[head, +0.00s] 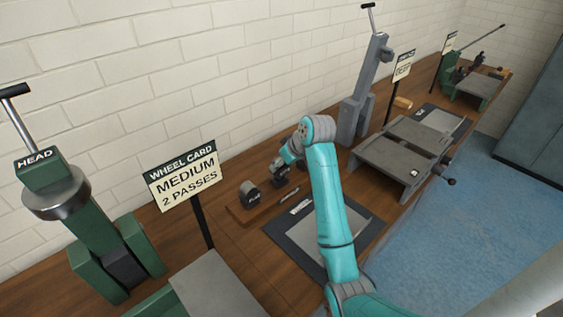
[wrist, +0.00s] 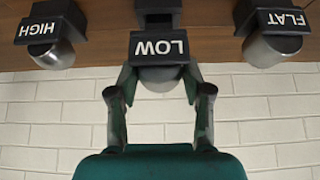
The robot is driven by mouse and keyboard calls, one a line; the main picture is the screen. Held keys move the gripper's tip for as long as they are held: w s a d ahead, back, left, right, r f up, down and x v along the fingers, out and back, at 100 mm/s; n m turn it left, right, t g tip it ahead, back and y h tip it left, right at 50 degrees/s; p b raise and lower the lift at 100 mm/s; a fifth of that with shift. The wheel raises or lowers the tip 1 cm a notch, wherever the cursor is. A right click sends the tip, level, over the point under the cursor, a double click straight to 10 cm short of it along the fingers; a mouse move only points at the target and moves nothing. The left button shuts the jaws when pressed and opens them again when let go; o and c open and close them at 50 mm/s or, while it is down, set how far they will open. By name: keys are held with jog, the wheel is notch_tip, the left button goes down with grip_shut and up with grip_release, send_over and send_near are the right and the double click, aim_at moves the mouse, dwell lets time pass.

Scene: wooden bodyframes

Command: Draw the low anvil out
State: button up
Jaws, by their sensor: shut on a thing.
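The low anvil (wrist: 158,46) is a dark block with a white LOW label and a rounded grey metal end. It is centred in the wrist view, with its label upside down. My gripper (wrist: 160,80) is shut on it, one finger on each side of the metal end. The fingertips are partly hidden behind the block. In the head view my gripper (head: 283,172) is by the wooden bench near the wall, and the anvil in it is too small to make out clearly.
The HIGH anvil (wrist: 50,33) and FLAT anvil (wrist: 273,32) flank it, with gaps between. The wheel card sign (head: 183,174) stands left on the bench. A dark-bordered mat (head: 285,236) lies in front of my arm. A grey upright machine (head: 364,93) stands beyond.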

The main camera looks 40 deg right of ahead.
jog(key=shift+f, duration=1.3)
jog(key=o, duration=1.2)
jog(key=shift+o, duration=0.8)
jog(key=shift+f, duration=0.1)
jog(key=v, duration=1.2)
jog(key=shift+s, duration=0.1)
